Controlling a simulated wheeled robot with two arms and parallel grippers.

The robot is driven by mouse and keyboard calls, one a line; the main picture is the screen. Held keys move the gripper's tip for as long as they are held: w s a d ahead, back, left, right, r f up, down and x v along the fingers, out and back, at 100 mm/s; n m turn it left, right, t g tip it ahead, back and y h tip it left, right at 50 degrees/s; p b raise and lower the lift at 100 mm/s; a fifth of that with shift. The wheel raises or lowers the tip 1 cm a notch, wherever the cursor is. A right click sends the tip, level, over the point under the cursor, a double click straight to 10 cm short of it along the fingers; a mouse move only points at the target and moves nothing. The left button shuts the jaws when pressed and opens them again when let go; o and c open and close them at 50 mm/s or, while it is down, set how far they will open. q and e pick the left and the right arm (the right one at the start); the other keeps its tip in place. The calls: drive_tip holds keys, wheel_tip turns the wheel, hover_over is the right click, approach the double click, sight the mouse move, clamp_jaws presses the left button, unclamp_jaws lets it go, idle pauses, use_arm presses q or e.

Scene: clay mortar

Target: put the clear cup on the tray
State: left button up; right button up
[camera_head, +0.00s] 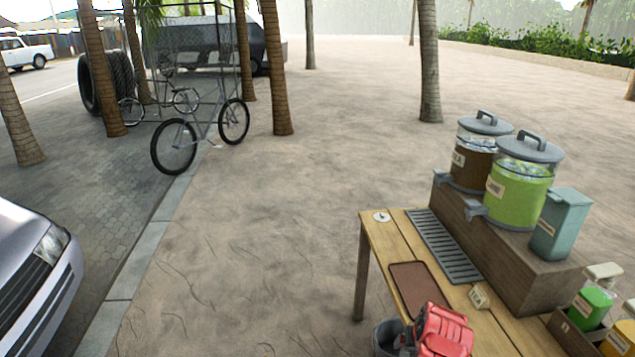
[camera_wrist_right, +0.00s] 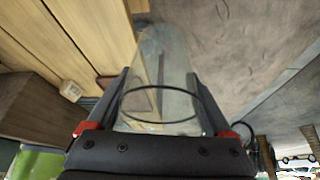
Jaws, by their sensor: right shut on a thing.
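The clear cup (camera_wrist_right: 165,65) shows in the right wrist view, between the two dark fingers of my right gripper (camera_wrist_right: 160,97). The gripper is shut on it. The table edge and the ground show through and around the cup. In the head view, a red part of my right arm covers the table's near edge, and I cannot make out the cup there. The brown tray (camera_head: 408,280) lies flat on the wooden table, just beyond the red part, and its visible surface is empty. My left gripper is not in view.
A metal drip grate (camera_head: 443,246) lies beside the tray. A wooden riser (camera_head: 500,245) carries two drink dispensers (camera_head: 520,185) and a teal canister (camera_head: 561,225). A small "TEA" sign (camera_head: 478,296) stands right of the tray. A grey bucket (camera_head: 384,338) is at the table's near left.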

drive_tip(key=a+r+n, duration=0.1)
drive_tip(key=a+r, duration=0.1)
drive_tip(key=a, duration=0.6)
drive_tip(key=shift+a+y, duration=0.3)
